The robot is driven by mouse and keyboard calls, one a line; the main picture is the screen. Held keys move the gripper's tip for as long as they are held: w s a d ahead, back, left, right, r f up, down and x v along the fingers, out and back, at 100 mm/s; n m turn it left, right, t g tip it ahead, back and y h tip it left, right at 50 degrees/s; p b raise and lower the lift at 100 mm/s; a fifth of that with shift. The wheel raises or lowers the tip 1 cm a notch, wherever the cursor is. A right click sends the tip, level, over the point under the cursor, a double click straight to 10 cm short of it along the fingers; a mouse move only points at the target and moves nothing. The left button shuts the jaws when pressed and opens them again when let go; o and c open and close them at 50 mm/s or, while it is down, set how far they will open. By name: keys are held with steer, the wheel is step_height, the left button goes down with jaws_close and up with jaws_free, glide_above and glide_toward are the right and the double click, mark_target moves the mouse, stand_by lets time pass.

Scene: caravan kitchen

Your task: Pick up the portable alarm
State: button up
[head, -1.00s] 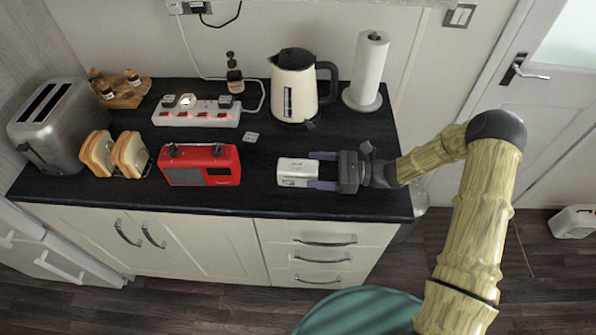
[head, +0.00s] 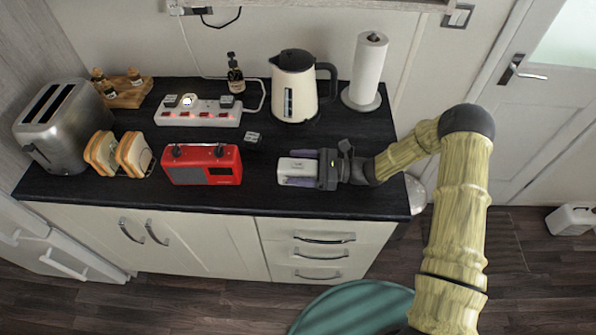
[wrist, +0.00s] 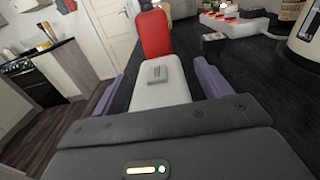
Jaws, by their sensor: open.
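The portable alarm appears to be the small white box (head: 298,166) lying on the dark countertop, right of the red radio. In the wrist view the white box (wrist: 160,93) lies between my purple fingers, with a small grey raised part on top. My gripper (head: 300,168) is open and low over the counter, coming from the right, with its fingers alongside the box. In the wrist view my gripper (wrist: 161,78) shows a finger on each side of the box, with some gap at both sides. The underside of the box is hidden.
The red radio (head: 201,165) stands just left of the box. A small dark cube (head: 253,140), a power strip (head: 198,112), a kettle (head: 294,88) and a paper towel roll (head: 367,72) stand behind. The counter's front edge (head: 300,212) is close, with bare counter before the box.

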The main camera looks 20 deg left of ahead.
mark_target(300, 164)
steer(key=c, duration=1.2)
steer(key=shift+o, duration=0.2)
steer(key=shift+r, duration=0.1)
step_height(300, 164, up, 10)
steer(key=shift+f+b, duration=0.1)
steer(key=shift+b, duration=0.85)
